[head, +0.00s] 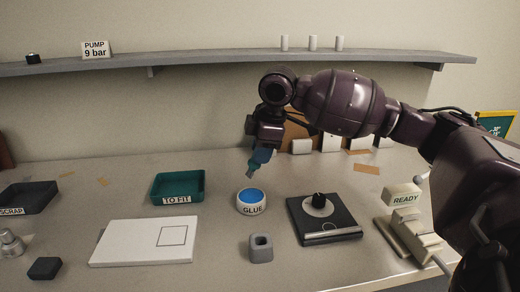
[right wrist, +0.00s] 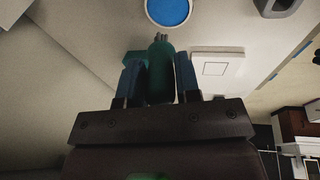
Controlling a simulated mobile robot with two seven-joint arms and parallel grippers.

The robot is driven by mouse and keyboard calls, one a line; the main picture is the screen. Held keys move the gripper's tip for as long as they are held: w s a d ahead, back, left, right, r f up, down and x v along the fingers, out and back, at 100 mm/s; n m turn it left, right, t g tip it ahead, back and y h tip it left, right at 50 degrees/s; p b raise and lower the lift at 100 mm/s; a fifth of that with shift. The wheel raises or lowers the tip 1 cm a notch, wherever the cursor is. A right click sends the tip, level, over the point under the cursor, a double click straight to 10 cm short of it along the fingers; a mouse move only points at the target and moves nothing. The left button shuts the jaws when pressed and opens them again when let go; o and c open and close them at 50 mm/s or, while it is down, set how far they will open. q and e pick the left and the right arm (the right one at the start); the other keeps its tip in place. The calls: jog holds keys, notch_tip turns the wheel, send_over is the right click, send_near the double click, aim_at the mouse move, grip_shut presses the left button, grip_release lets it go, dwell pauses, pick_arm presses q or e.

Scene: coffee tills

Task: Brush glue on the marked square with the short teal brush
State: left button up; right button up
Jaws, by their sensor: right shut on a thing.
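My right gripper (head: 262,157) hangs above the counter, behind and above the glue pot. It is shut on the teal brush, which shows between the blue fingers in the right wrist view (right wrist: 160,67), bristle end pointing away from the palm. The white glue pot (head: 252,208) holds blue glue and also shows in the right wrist view (right wrist: 168,10). The brush tip is apart from the pot. The marked square (head: 172,236) is a thin outline on the white board (head: 125,243), left of the pot. My left gripper is not in view.
A teal TO FIT tray (head: 178,188) stands behind the board. A grey block with a hole (head: 261,249) stands before the pot. A black scale-like device with a knob (head: 323,219) and the READY stand (head: 404,196) are to the right. A black block (head: 45,268) lies front left.

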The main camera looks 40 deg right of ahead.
notch_tip(320, 180, down, 3)
jog(key=shift+r+b, duration=0.2)
jog(key=shift+b, duration=0.3)
jog(key=shift+f, duration=0.4)
jog(key=shift+f+b, duration=0.7)
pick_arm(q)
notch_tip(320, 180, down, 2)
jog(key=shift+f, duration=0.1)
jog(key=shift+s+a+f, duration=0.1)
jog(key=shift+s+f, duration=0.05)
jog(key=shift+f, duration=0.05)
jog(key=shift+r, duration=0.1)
pick_arm(e)
jog(key=shift+f, duration=0.6)
